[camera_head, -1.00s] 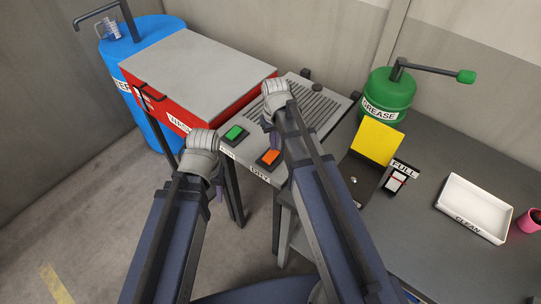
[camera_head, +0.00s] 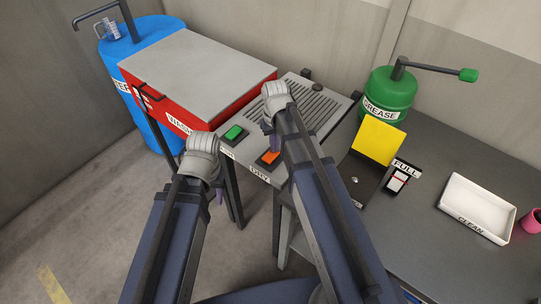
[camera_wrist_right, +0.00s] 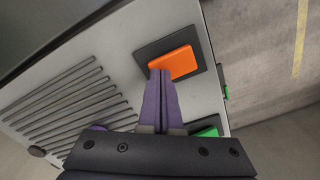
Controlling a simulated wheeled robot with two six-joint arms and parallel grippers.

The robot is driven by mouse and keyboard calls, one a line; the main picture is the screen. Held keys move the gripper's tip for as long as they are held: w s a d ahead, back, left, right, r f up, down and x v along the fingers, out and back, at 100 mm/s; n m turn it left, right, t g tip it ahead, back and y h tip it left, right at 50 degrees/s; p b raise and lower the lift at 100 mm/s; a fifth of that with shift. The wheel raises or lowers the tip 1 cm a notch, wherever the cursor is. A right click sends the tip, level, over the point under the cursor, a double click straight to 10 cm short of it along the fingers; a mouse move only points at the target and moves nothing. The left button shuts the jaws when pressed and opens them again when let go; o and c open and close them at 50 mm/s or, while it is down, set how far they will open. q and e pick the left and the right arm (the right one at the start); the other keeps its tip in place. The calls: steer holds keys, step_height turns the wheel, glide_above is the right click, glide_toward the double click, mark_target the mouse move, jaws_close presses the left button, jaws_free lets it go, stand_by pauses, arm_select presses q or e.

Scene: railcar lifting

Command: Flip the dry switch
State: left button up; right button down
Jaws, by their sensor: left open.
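The orange dry switch (camera_head: 269,157) sits on a dark plate at the front of the grey slatted panel, above the "DRY" label (camera_head: 260,175). My right gripper (camera_head: 272,142) is over it from behind and hides part of it. In the right wrist view, the right gripper's purple fingers (camera_wrist_right: 159,74) are together and empty, their tips at the near edge of the orange switch (camera_wrist_right: 172,62). Whether they press it, and which way it is tilted, I cannot tell. My left gripper (camera_head: 219,192) hangs left of the panel, away from the switch, mostly hidden by its wrist.
A green switch (camera_head: 233,133) lies left of the orange one. A red washer box (camera_head: 185,128) and blue barrel (camera_head: 155,103) stand left. Right are a green grease can (camera_head: 388,95), yellow plate (camera_head: 377,142), "FULL" stand (camera_head: 398,178) and white tray (camera_head: 475,207).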

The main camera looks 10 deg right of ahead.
steer(key=shift+f, duration=0.2)
steer(key=shift+r, duration=0.2)
step_height(320, 180, up, 7)
steer(key=p, duration=0.7)
steer(key=shift+f, duration=0.1)
steer(key=s+a+n+h, duration=0.1)
steer(key=s+a+n, duration=0.1)
steer(key=s+a, duration=0.8)
steer(key=s, duration=0.4)
steer(key=shift+s+a+f+b, duration=0.15)
steer(key=shift+a+f+b, duration=0.15)
steer(key=shift+b, duration=0.1)
